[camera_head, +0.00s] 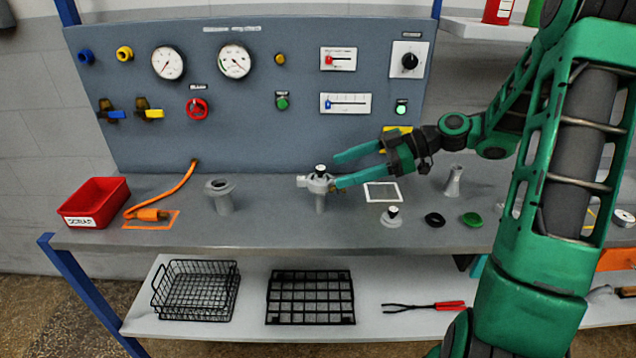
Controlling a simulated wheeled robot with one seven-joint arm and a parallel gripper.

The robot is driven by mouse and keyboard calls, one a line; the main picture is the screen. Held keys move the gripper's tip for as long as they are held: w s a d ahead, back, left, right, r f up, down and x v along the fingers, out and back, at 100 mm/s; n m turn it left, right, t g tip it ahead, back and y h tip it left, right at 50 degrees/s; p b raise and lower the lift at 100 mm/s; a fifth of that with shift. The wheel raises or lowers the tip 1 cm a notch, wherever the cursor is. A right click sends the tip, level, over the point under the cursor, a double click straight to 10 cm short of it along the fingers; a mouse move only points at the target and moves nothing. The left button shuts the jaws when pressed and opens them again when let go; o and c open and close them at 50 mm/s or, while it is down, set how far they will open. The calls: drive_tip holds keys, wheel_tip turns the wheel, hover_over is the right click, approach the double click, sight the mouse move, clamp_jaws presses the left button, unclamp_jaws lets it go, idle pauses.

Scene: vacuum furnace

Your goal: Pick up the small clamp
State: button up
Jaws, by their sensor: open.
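My gripper (340,170) reaches in from the right with its two green fingers apart and nothing visible between them. Its fingertips are close beside a pale grey fitting (316,183) on a short grey post on the bench. Another grey piece with a black knob (392,216) sits on the bench to the right.
On the bench (270,235) are a red bin (94,203), an orange cable (178,188), a flanged grey port (221,196), a white-framed mat (382,192), a black ring (434,219), a green disc (473,219) and a grey cone (453,181). A gauge panel (260,130) stands behind.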

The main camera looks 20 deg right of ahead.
sight(327, 178)
drive_tip(key=shift+f+x, duration=0.2)
drive_tip(key=shift+x, duration=1.1)
drive_tip(key=shift+f+x, duration=0.2)
drive_tip(key=shift+x, duration=1.15)
drive_tip(key=shift+s+d, duration=0.1)
drive_tip(key=shift+d, duration=0.05)
drive_tip(key=shift+c, duration=0.7)
drive_tip(key=c, duration=0.9)
